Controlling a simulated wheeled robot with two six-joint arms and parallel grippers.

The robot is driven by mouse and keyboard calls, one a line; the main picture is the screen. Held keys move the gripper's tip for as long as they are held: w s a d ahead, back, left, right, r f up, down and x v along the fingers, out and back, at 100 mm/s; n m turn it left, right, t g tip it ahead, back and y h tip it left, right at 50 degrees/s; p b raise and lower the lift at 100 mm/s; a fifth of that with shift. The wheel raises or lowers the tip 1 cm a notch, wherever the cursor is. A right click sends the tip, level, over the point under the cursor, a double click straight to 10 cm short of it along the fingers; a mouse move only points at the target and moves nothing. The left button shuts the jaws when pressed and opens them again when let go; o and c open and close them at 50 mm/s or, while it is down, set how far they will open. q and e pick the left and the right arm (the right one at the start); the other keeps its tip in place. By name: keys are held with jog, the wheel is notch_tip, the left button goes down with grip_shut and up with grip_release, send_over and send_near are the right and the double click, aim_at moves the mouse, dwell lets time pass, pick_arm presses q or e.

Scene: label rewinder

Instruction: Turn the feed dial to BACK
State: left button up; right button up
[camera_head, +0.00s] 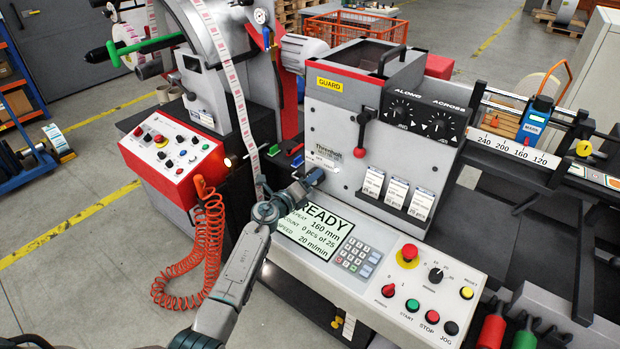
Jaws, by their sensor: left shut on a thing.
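My left gripper (314,178) reaches up to the lower left of the grey machine housing (336,127), beside a printed label. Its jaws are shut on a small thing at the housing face. That thing is almost wholly hidden by the fingers; from its place it looks to be the feed dial, but its pointer and any BACK mark cannot be read. Two black dials marked ALONG (402,112) and ACROSS (439,127) sit higher on the housing, apart from the gripper. A black selector (435,274) is on the front panel. My right gripper is not in view.
Below the gripper are a READY screen (315,229) and a keypad (358,256). The front panel has a red emergency button (409,253) and several push buttons. A red-knobbed lever (361,138) sticks out right of the gripper. A coiled orange hose (205,245) hangs at the left.

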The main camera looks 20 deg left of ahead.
pick_arm(q)
jog(key=o, duration=1)
jog(key=shift+s+a, duration=0.1)
jog(key=shift+s, duration=0.05)
jog(key=v, duration=1)
jog(key=shift+s, duration=0.1)
jog(key=shift+s+a, duration=0.1)
jog(key=shift+s, duration=0.05)
jog(key=shift+r, duration=0.1)
